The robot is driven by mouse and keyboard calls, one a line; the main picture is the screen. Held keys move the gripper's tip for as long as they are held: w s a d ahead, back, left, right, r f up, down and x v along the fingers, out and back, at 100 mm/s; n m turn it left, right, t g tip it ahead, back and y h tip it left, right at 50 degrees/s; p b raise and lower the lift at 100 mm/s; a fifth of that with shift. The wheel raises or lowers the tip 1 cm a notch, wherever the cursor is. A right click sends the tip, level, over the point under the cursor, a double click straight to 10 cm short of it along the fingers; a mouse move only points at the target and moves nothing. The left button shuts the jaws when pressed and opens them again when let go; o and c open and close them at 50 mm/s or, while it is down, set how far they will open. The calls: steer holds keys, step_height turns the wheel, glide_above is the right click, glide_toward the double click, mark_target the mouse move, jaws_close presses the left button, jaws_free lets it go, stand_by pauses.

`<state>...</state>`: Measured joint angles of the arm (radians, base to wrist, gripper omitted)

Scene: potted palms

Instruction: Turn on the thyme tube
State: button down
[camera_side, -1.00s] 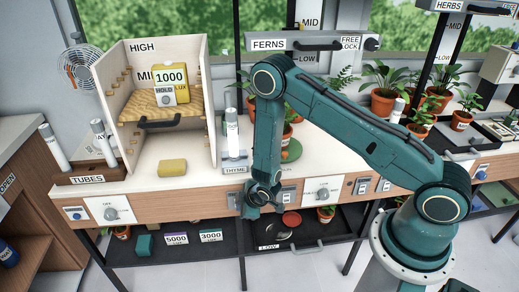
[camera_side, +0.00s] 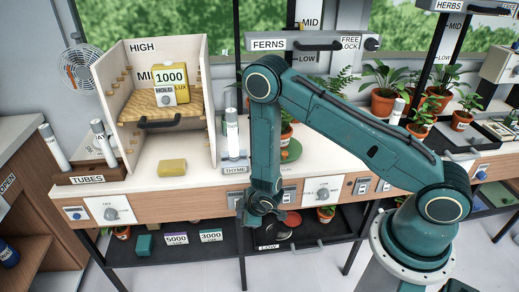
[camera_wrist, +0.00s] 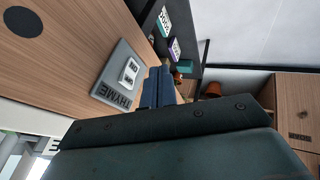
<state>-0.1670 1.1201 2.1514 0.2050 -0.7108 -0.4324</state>
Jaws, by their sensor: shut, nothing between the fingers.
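The thyme tube (camera_side: 232,131) stands upright on a holder above the label THYME (camera_side: 235,169) at the bench edge. In the wrist view a grey switch plate (camera_wrist: 108,91) marked THYME carries a white rocker switch (camera_wrist: 129,73). I cannot tell which way the rocker is set. My gripper (camera_side: 254,220) is low in front of the bench's wooden front panel. Its blue fingers (camera_wrist: 158,87) are shut and empty, and in the wrist picture they appear just right of the plate. I cannot tell whether they touch it.
A white dial panel (camera_side: 322,190) is on the bench front, right of my gripper. A dark shelf with number cards (camera_side: 177,239) lies below. A wooden stand with a light meter (camera_side: 170,84) and a yellow sponge (camera_side: 172,167) are to the left.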

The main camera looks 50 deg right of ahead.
steer(key=s+a+v, duration=0.1)
steer(key=v, duration=0.9)
steer(key=shift+f, duration=0.35)
steer(key=s+d+r+m, duration=0.1)
steer(key=d+r+m, duration=0.15)
steer(key=r, duration=0.85)
steer(key=s+d+r+m, duration=0.1)
steer(key=r+m, duration=0.2)
steer(key=r, duration=0.8)
steer(key=s+r+m, duration=0.1)
steer(key=s+r, duration=0.5)
steer(key=s, duration=0.3)
steer(key=s+d+r+m+g, duration=0.1)
steer(key=s+r, duration=0.6)
steer(key=s, duration=0.1)
steer(key=shift+s+r+y, duration=0.15)
steer(key=shift+s+y, duration=0.25)
